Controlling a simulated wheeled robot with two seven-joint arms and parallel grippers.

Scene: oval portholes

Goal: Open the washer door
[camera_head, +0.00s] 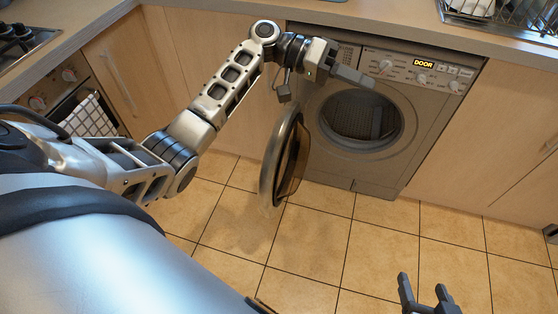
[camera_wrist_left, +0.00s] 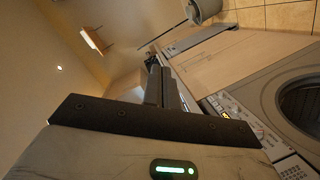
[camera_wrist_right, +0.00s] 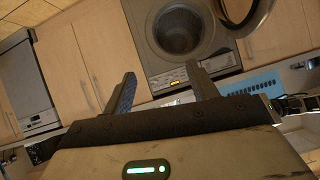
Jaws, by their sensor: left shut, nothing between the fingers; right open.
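The grey washer (camera_head: 386,172) is built in under the counter, and its display reads DOOR. Its round door (camera_head: 285,158) stands swung wide open to the left, about square to the front. The drum opening (camera_head: 362,117) is uncovered. My left gripper (camera_head: 368,82) is shut and empty, in front of the control panel's left part and above the opening, apart from the door. Its closed fingers (camera_wrist_left: 162,85) show in the left wrist view. My right gripper (camera_head: 425,296) is open and empty, low over the floor at the bottom right. The right wrist view shows its spread fingers (camera_wrist_right: 163,95) and the washer (camera_wrist_right: 181,40).
An oven (camera_head: 72,95) with a checked towel is at the left. A dish rack (camera_head: 505,18) stands on the counter at the upper right. Wooden cabinets (camera_head: 498,115) flank the washer. The tiled floor (camera_head: 335,245) in front is clear.

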